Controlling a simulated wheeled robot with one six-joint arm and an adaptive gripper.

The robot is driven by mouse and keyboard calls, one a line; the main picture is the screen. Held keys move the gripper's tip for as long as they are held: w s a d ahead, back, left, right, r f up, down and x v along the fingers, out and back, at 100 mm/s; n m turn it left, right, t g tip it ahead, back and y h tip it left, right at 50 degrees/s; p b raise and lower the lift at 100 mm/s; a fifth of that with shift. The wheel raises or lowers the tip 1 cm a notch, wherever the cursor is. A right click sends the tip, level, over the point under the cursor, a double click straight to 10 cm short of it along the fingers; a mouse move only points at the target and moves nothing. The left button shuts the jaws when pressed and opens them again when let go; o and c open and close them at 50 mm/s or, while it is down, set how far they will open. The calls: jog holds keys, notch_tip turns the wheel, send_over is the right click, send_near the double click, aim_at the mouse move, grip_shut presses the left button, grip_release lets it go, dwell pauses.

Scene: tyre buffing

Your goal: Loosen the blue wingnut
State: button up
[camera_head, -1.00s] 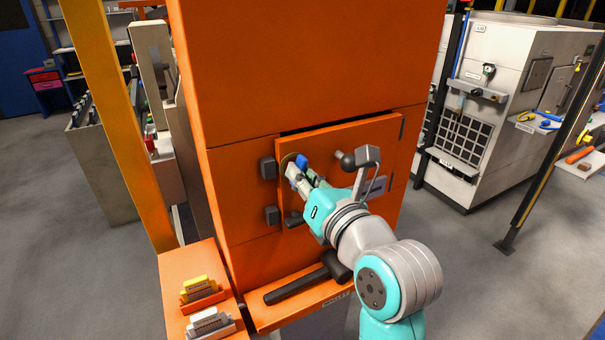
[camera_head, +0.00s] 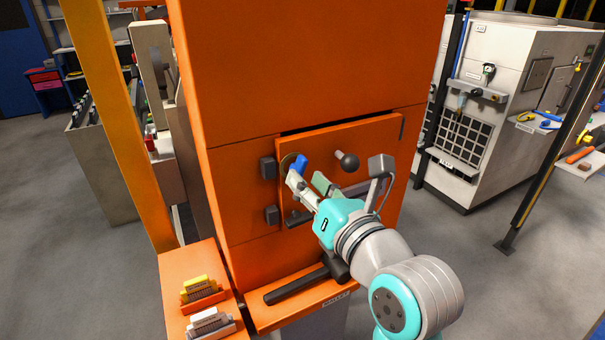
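The blue wingnut (camera_head: 298,163) sits on the left side of the orange door panel of the tall orange cabinet, over a round plate. It stands tilted, its upper end leaning right. My gripper (camera_head: 306,179) is just below and to the right of the wingnut. Its two fingers are spread apart with nothing seen between them. The left fingertip lies close to the wingnut's lower end; I cannot tell whether they touch.
A dark ball knob (camera_head: 347,161) sticks out of the door right of the wingnut. Black hinge-like blocks (camera_head: 268,168) are at the door's left edge. A black-handled tool (camera_head: 297,286) lies on the orange ledge below. Yellow and white brushes (camera_head: 199,289) stand at the lower left.

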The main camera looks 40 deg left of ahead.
jog(key=shift+m, duration=0.9)
jog(key=shift+a, duration=0.15)
jog(key=shift+x, duration=1.25)
